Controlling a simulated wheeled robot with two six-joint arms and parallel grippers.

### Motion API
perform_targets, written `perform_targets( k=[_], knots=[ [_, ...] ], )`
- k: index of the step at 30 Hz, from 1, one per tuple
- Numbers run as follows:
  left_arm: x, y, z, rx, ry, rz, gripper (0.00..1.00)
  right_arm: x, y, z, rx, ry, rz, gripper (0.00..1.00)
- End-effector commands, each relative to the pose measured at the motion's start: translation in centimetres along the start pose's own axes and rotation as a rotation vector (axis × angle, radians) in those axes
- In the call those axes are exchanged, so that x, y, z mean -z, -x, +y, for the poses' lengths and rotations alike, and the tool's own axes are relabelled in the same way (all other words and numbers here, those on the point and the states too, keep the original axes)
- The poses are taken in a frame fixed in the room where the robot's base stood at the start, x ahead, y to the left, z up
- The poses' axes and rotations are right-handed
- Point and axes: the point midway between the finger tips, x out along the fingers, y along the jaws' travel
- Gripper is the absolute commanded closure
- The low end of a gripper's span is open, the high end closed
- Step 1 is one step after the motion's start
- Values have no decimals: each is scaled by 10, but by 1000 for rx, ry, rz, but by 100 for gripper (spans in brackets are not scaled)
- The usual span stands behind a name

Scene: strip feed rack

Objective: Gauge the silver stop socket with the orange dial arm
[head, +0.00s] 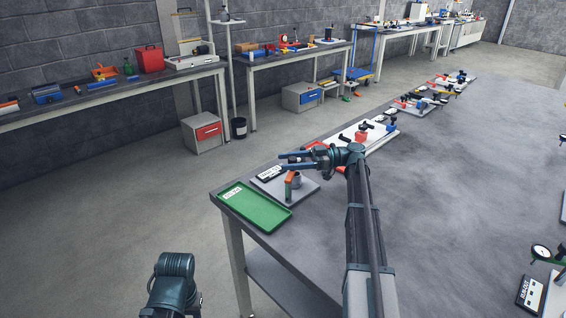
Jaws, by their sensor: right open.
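My right gripper (284,161) reaches in over the near left corner of the table, fingers pointing left, open with nothing between them. The gripper appears above both; contact cannot be told. Of my left arm only a dark part shows at the bottom; its gripper is out of view.
An empty green tray (270,214) lies at the table's left corner. A dial gauge (541,252) stands at the right edge. The middle of the table (460,180) is clear.

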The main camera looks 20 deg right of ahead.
Motion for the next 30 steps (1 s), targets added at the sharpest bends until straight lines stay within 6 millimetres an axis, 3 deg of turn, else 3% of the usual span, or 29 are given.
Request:
perform_targets(
  k=[9, 15, 30],
  knots=[
    [0, 0, 0, 0, 0, 0, 50, 0, 66, 2, -3, 0, 0, 33],
    [0, 0, 0, 0, 0, 0, 50, 0, 91, 2, -9, 0, 0, 33],
    [0, 0, 0, 0, 0, 0, 50, 0, 98, 1, -11, 0, 0, 33]
  ],
)
